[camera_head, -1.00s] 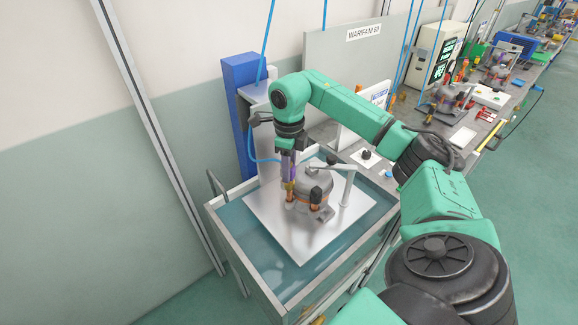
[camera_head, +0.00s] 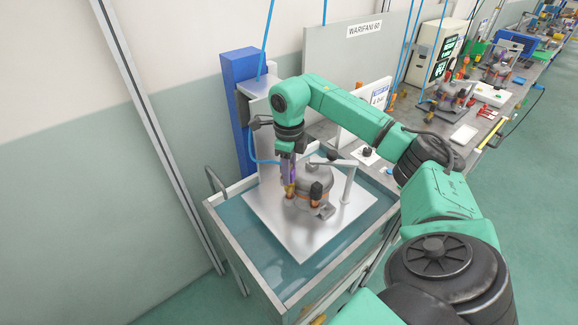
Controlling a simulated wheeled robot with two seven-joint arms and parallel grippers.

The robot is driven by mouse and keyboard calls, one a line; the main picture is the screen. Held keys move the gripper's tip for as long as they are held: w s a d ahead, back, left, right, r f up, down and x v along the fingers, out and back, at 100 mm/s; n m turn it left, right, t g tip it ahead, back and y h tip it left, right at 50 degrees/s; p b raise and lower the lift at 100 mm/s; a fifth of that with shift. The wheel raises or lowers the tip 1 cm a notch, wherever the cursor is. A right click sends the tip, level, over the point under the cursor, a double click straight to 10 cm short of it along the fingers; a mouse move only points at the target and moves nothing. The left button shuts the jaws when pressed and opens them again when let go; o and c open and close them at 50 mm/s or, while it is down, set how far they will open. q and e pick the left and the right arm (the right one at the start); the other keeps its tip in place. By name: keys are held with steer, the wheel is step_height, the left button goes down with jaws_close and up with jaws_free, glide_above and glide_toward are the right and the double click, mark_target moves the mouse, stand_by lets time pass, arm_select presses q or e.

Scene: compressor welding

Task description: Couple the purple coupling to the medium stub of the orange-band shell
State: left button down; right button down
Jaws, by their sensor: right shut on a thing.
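My right gripper (camera_head: 289,164) points down at the left side of a grey compressor shell (camera_head: 319,178). It is shut on the purple coupling (camera_head: 291,173), which shows as a thin upright purple strip with a yellowish part (camera_head: 291,189) below it. The coupling's lower end is close to copper-orange stubs low on the shell's near left side. I cannot tell whether it touches or sits on a stub, or which stub it is. The shell's orange band is too small to make out clearly. My left gripper is not in view.
The shell stands on a pale square plate (camera_head: 283,222) over a blue-green metal-rimmed tank (camera_head: 262,255). A grey bent arm (camera_head: 347,180) stands just right of the shell. A blue post (camera_head: 240,100) rises behind. A long bench with other units runs to the back right.

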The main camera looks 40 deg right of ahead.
stand_by(0.5)
steer(key=c, duration=0.5)
jaws_free()
step_height(320, 180, up, 5)
steer(key=shift+w+b, duration=0.1)
steer(key=shift+b, duration=0.65)
step_height(320, 180, up, 10)
steer(key=p, duration=0.3)
steer(key=shift+f+p, duration=0.25)
steer(key=shift+p, duration=0.15)
